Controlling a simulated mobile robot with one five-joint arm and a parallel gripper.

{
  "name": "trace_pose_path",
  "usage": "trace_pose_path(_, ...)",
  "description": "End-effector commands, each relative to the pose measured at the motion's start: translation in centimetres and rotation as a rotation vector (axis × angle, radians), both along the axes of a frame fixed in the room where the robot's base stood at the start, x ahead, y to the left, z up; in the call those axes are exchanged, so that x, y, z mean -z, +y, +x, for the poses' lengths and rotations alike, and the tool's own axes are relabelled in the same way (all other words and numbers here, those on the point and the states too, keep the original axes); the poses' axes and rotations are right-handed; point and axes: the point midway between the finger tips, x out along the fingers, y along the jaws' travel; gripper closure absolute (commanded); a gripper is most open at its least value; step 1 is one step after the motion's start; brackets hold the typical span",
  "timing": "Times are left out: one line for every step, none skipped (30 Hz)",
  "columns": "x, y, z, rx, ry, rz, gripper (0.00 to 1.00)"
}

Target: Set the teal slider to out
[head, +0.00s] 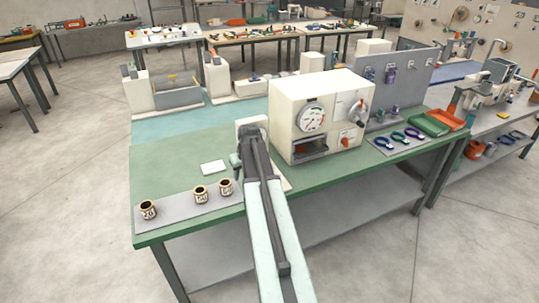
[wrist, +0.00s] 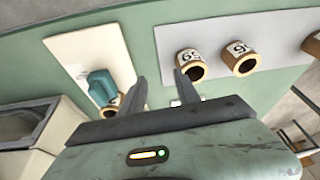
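The teal slider (wrist: 102,87) shows in the wrist view as a teal knob on a cream plate (wrist: 75,48), left of my gripper (wrist: 161,82). The two fingers are apart with nothing between them, so the gripper is open. The left finger is near the slider; I cannot tell whether they touch. A tan ring-shaped part, partly behind the left finger, lies just below the slider. In the head view my gripper (head: 248,140) is over the green bench, and my arm hides the slider.
Several numbered tan cups (head: 200,193) stand on a grey strip (head: 176,213) at the bench's front left. A cream machine (head: 315,100) with a dial stands right of my arm. A white card (head: 213,168) lies to the left. Green bench (head: 165,165) around it is clear.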

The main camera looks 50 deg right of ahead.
Motion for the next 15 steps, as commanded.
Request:
trace_pose_path(-2.0,-4.9,-0.6,0.037,-0.022,-0.013,0.62)
trace_pose_path(-2.4,-6.9,-1.2,0.051,-0.034,-0.021,0.62)
trace_pose_path(-2.9,-9.2,-1.9,0.067,-0.047,-0.032,0.62)
trace_pose_path(-3.1,-10.5,-2.3,0.075,-0.054,-0.038,0.62)
trace_pose_path(-3.2,-11.5,-2.7,0.082,-0.059,-0.043,0.62)
trace_pose_path(-3.4,-12.4,-3.1,0.089,-0.065,-0.048,0.62)
trace_pose_path(-3.4,-12.8,-3.3,0.091,-0.068,-0.051,0.62)
trace_pose_path(-3.4,-13.1,-3.4,0.094,-0.070,-0.051,0.62)
trace_pose_path(-3.3,-13.2,-3.5,0.094,-0.070,-0.053,0.62)
trace_pose_path(-3.2,-13.2,-3.5,0.094,-0.070,-0.053,0.62)
trace_pose_path(-3.2,-13.2,-3.5,0.094,-0.070,-0.053,0.62)
trace_pose_path(-3.0,-13.2,-3.5,0.094,-0.069,-0.052,0.62)
trace_pose_path(-2.8,-13.2,-3.4,0.094,-0.069,-0.052,0.62)
trace_pose_path(-2.6,-13.2,-3.3,0.094,-0.069,-0.052,0.62)
trace_pose_path(-2.2,-13.2,-3.2,0.094,-0.069,-0.052,0.62)
